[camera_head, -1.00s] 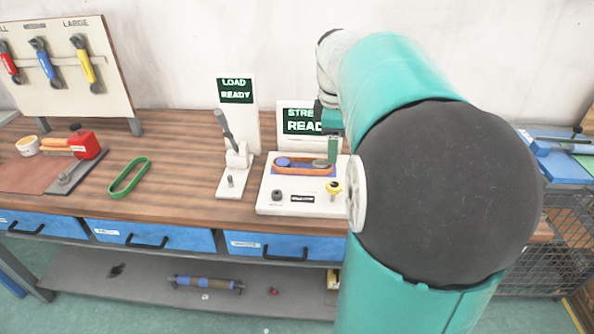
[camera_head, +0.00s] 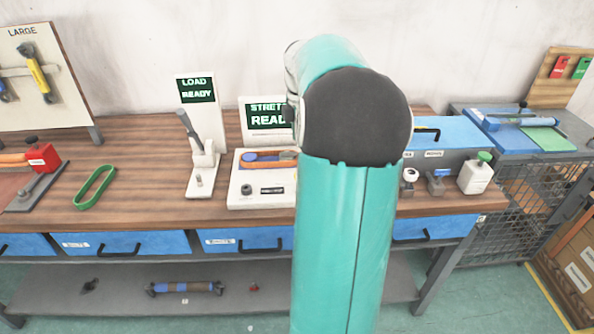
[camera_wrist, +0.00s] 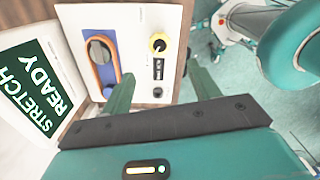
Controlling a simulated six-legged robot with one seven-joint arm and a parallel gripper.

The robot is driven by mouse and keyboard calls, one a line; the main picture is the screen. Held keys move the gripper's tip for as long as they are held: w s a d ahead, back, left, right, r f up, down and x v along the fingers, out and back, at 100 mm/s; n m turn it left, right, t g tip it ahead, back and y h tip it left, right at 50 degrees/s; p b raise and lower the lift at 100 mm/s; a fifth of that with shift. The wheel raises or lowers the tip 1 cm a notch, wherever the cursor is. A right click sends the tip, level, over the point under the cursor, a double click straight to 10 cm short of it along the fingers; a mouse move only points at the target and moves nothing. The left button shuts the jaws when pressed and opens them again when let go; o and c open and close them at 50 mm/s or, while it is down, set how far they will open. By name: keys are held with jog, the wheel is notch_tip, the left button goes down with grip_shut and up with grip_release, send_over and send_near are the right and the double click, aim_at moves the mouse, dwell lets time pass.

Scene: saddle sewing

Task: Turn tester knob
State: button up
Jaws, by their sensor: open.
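The stretch tester is a white box (camera_head: 243,200) on the wooden bench, partly hidden by my arm in the head view. Its screen (camera_head: 262,117) stands behind it, with the word READY showing. The knob appears beyond the fingertips. The head view hides the gripper and knob.
A load tester (camera_head: 202,165) with a lever stands left of the stretch tester. A green belt (camera_head: 95,188) lies farther left on the bench. Small bottles and valves (camera_head: 475,178) stand on the right. Blue drawers (camera_head: 110,243) line the bench front.

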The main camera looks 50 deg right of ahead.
notch_tip(320, 180, down, 11)
jog(key=shift+r, duration=0.2)
jog(key=c, duration=1)
